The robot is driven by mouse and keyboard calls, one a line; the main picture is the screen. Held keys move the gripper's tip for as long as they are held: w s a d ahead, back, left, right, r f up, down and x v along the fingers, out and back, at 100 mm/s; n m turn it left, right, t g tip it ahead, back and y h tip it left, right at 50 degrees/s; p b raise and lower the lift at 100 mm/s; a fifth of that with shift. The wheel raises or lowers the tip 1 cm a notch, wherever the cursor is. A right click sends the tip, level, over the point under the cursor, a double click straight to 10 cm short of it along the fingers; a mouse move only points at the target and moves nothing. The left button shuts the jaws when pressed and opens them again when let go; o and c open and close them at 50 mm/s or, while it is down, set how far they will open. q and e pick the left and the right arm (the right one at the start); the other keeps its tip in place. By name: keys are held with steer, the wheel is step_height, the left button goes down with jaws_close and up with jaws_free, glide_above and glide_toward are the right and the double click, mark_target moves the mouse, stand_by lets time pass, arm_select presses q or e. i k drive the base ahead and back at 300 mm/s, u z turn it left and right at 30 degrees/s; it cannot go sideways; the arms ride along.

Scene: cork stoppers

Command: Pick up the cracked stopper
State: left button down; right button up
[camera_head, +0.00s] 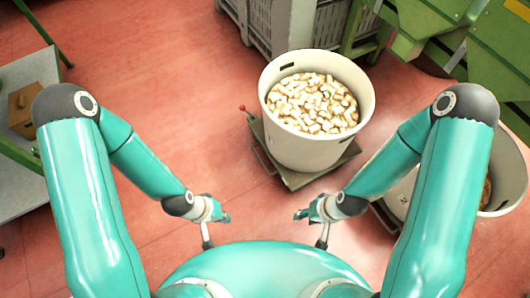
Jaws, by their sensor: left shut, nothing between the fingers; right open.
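Many pale cork stoppers (312,101) fill a large white round bin (303,150) in front of me. I cannot tell which stopper is cracked at this size. My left gripper (224,218) is shut and empty, low and to the left of the bin. My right gripper (301,214) is open and empty, just in front of the bin. Both are apart from the bin and its corks.
The bin stands on a green wheeled platform (290,180). A second white bin (509,175) stands at the right, partly behind my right arm. Grey crates (283,22) and green machinery (430,45) stand at the back. A box (22,108) rests on a table at the left. Red floor is clear between.

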mark_target(338, 111)
steer(key=k, duration=1.3)
steer(key=z, duration=0.6)
steer(key=i, duration=2.25)
steer(key=u, duration=0.85)
steer(key=k, duration=0.7)
steer(key=u, duration=0.05)
